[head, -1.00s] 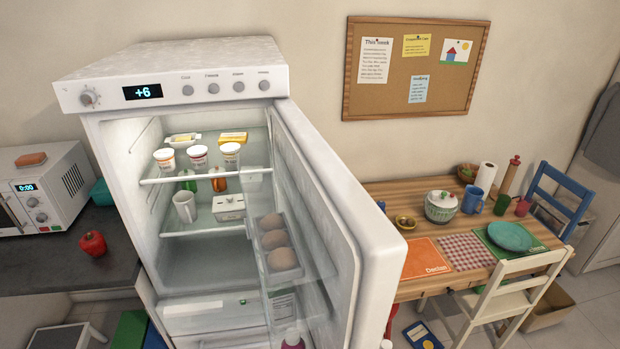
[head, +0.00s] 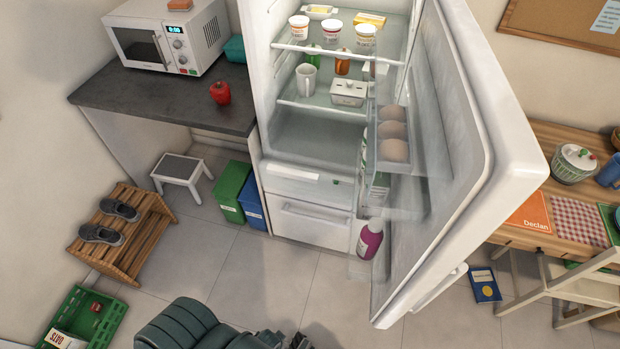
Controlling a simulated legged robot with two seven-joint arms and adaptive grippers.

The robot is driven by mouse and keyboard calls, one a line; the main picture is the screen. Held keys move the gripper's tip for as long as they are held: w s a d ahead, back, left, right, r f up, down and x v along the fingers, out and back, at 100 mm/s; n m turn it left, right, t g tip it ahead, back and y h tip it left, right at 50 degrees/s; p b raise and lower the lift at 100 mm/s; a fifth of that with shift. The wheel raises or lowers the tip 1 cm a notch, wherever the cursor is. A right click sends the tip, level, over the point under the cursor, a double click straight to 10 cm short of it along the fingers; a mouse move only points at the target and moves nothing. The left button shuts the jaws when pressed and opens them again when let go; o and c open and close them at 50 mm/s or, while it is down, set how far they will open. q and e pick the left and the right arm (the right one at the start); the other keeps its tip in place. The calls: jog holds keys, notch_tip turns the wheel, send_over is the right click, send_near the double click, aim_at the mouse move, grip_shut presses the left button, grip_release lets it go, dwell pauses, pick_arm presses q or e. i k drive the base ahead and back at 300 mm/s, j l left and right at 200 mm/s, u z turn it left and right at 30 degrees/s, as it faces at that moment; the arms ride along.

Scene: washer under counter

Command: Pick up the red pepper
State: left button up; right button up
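The red pepper (head: 220,93) stands on the dark grey counter (head: 150,97), near its right front part, below and to the right of the microwave. It has a small dark stem on top, and nothing covers it. A dark green ribbed form and small dark parts show at the bottom edge. They look like parts of my own body, and no gripper fingers can be made out there. Neither gripper is seen at the pepper.
The microwave (head: 169,38) and a teal container (head: 234,49) stand behind the pepper. The fridge door (head: 470,150) hangs open to the right. A stool (head: 181,170), green bin (head: 232,190), shoe rack (head: 125,236) and green crate (head: 75,318) are on the floor. Floor before the fridge is clear.

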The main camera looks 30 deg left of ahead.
aim_at(220, 92)
jog(key=u, duration=1.6)
jog(key=z, duration=0.5)
jog(key=i+j+z, duration=0.85)
jog(key=j, duration=0.4)
